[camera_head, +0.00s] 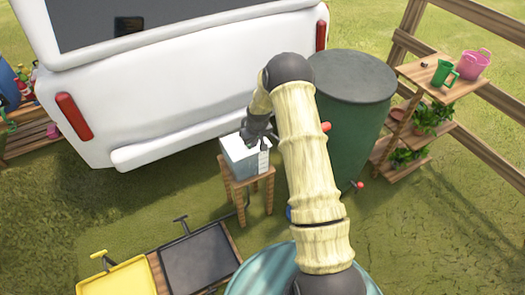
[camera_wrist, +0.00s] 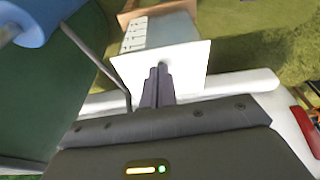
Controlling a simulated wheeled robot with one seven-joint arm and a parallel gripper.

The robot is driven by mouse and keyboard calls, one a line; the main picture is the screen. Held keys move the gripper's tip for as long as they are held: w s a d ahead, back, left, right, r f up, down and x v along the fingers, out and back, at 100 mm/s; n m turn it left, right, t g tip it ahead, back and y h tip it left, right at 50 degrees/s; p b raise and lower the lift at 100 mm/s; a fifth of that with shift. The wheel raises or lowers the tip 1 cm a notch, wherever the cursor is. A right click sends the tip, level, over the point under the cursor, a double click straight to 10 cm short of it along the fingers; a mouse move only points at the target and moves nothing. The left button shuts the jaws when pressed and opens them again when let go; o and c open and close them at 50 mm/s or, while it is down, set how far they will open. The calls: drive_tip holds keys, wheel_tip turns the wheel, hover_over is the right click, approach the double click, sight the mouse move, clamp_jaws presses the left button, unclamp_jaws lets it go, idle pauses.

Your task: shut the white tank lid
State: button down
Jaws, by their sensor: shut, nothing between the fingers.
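The tank (camera_head: 240,158) is a small box with a white top and a blue-grey front, standing on a wooden stool (camera_head: 250,190). In the wrist view, the tank (camera_wrist: 172,28) shows a pale grey wall and a white strip with dark marks. Its white lid (camera_wrist: 188,62) spans the tank's top edge and looks roughly flat. I cannot tell whether a small gap remains under it. My gripper (camera_wrist: 161,70) is shut and empty, its fingertips at or just over the lid; contact is unclear. In the head view, my gripper (camera_head: 252,140) is above the tank's back part.
A white vehicle (camera_head: 190,80) stands close behind the tank. A green barrel (camera_head: 350,120) is close on the right. A wooden shelf (camera_head: 440,75) with pots and plants is farther right. A dark tray (camera_head: 200,258) and a yellow one (camera_head: 118,278) lie in front. Grass is open at right.

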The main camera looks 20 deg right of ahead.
drive_tip(key=s+d+r, duration=0.1)
drive_tip(key=s, duration=0.6)
drive_tip(key=shift+d+r+b, duration=0.15)
drive_tip(key=shift+r+b, duration=0.1)
drive_tip(key=shift+b, duration=0.1)
drive_tip(key=shift+w, duration=0.1)
drive_tip(key=s+a+r+m+p, duration=0.1)
drive_tip(key=s+r+p, duration=0.3)
drive_tip(key=s+r, duration=0.7)
drive_tip(key=s+a+r+m+p, duration=0.1)
drive_tip(key=s+a+r+p, duration=0.2)
drive_tip(key=s+r, duration=0.9)
wheel_tip(320, 180, up, 7)
drive_tip(key=shift+s+a+f+m+p, duration=0.2)
drive_tip(key=shift+a+m+p, duration=0.15)
drive_tip(key=shift+p, duration=0.75)
